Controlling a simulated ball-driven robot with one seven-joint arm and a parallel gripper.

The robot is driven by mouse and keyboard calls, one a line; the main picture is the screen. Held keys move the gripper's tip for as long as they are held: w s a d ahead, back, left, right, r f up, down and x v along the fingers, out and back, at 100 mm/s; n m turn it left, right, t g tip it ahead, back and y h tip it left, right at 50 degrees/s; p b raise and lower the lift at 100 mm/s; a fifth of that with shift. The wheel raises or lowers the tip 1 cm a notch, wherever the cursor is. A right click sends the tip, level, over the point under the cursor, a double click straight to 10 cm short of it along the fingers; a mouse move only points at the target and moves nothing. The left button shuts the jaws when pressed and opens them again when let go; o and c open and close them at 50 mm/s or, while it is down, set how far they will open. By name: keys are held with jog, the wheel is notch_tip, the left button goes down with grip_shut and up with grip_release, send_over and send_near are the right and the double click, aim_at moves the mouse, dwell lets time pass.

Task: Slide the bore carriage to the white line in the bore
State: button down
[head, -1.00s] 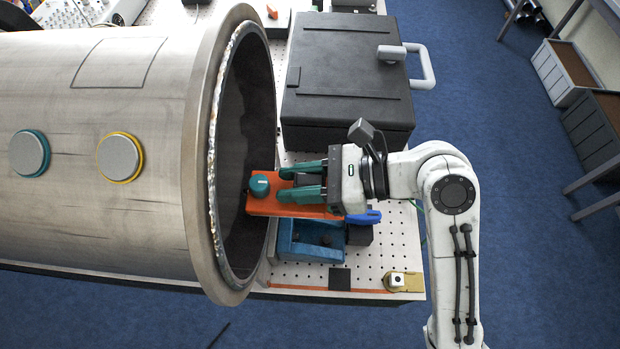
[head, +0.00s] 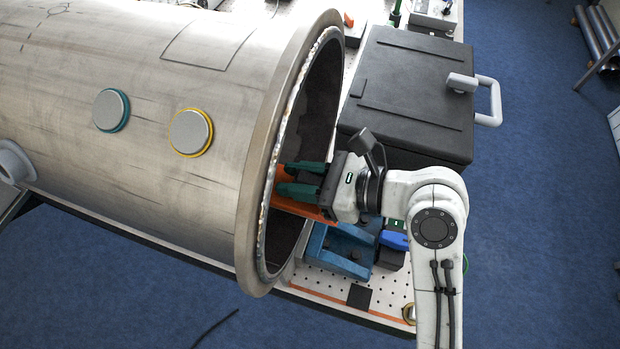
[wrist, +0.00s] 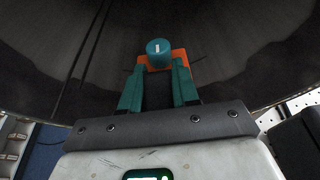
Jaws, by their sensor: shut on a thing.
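The bore carriage (head: 305,208) is an orange plate at the mouth of the large metal pipe (head: 190,110). In the head view its front end is inside the bore, hidden behind the pipe's rim. The wrist view shows its orange end (wrist: 180,56) and teal knob (wrist: 159,48) with a white mark. My gripper (wrist: 160,67) is shut on the carriage at the knob, its teal fingers (head: 300,178) reaching into the pipe opening. I cannot see the white line in either view.
A blue cradle (head: 330,248) stands below the carriage just outside the pipe mouth. A black case (head: 415,95) with a grey handle stands close behind my gripper. The pipe's thick rim (head: 262,200) is close around the fingers.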

jog(key=shift+w+a, duration=0.45)
jog(key=shift+a, duration=0.8)
jog(key=shift+w+a, duration=0.45)
jog(key=shift+a, duration=0.8)
jog(key=shift+w+a, duration=0.45)
jog(key=shift+a, duration=0.8)
jog(key=shift+f, duration=0.8)
jog(key=shift+f, duration=0.4)
jog(key=c, duration=0.8)
grip_release()
jog(key=shift+o, duration=0.2)
jog(key=b+v, duration=0.1)
jog(key=v, duration=0.9)
jog(key=shift+s+d+r, duration=0.1)
jog(key=shift+d+r, duration=0.05)
jog(key=shift+d, duration=0.2)
